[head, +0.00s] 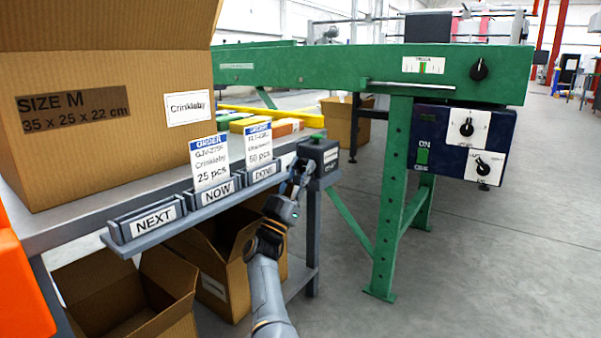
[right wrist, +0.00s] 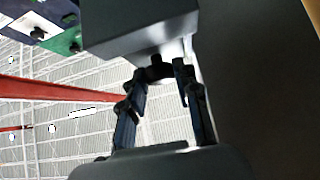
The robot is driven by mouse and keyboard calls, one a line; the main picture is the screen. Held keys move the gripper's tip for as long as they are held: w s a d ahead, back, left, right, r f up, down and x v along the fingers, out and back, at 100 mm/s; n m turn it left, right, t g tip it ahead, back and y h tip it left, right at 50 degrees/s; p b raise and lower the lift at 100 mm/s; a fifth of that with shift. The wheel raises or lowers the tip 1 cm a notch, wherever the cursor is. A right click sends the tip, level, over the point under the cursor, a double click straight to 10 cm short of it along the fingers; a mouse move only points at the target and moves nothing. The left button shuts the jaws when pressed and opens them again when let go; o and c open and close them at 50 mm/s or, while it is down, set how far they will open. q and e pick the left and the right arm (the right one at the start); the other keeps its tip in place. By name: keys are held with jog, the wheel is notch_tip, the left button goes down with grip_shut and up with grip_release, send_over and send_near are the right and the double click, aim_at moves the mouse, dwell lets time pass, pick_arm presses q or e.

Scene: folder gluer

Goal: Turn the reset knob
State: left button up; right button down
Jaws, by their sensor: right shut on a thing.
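My right gripper (head: 299,172) reaches up from below to the small grey control box (head: 322,158) at the end of the bench. The box has a green button on top and a label too small to read. In the right wrist view, the fingers (right wrist: 165,82) are shut on a small dark knob (right wrist: 157,71) on the face of the box (right wrist: 140,35). I take this as the reset knob; its pointer and setting are hidden. The fingers mostly cover it in the head view. My left gripper is not in view.
Left of the box, a rack (head: 190,205) labelled NEXT, NOW and DONE holds two order cards. A large carton (head: 110,150) stands on the bench; open cartons (head: 130,295) lie below. A green machine frame (head: 395,200) with more knobs stands right. Floor on the right is clear.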

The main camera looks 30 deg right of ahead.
jog(key=c, duration=1.3)
grip_release()
jog(key=v, duration=0.7)
jog(key=shift+a+f, duration=0.15)
jog(key=shift+f, duration=0.05)
